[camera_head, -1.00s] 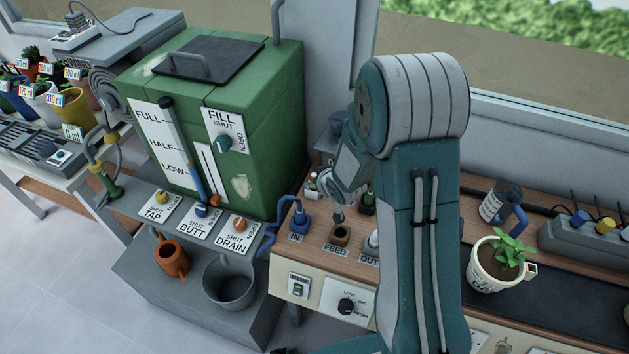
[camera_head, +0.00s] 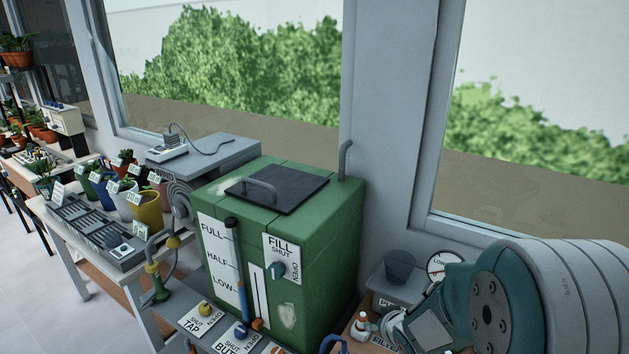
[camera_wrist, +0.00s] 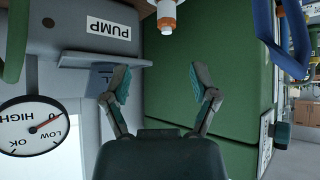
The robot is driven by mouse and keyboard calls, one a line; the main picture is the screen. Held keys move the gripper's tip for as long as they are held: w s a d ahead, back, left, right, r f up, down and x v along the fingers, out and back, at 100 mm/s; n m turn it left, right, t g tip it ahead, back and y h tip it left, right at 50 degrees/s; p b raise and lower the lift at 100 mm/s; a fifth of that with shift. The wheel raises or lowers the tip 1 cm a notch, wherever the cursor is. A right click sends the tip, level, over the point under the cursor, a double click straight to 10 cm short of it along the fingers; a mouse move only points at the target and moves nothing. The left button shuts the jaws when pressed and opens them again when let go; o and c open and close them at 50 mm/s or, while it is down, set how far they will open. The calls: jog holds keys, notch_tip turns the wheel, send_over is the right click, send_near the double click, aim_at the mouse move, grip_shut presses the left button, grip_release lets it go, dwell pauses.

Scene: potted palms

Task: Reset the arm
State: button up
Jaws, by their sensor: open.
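My gripper (camera_wrist: 160,93) is open and empty in the wrist view, with its two fingers spread apart. The wrist view appears upside down. It shows a grey housing (camera_wrist: 62,28) labelled PUMP, a round gauge (camera_wrist: 33,125) marked LOW, OK and HIGH, and the side of the green tank (camera_wrist: 190,50) beyond the fingers. In the head view my arm fills the lower right corner, and the gripper's fingers are not visible there.
The green tank (camera_head: 325,215) with its black lid (camera_head: 277,188) stands left of my arm. A small white bottle (camera_head: 361,323) and a dark cup (camera_head: 400,267) are close to the arm. Potted plants (camera_head: 147,210) line a bench at left. Windows stand behind.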

jog(key=s+r+m+g+h, duration=0.2)
jog(key=s+r+h, duration=0.1)
jog(key=s+r, duration=1.2)
jog(key=s+a+r+g+y, duration=0.1)
jog(key=s+r, duration=0.3)
jog(key=s, duration=0.4)
jog(key=shift+s+a+y, duration=0.25)
jog(key=shift+a+y, duration=0.15)
jog(key=shift+a, duration=0.2)
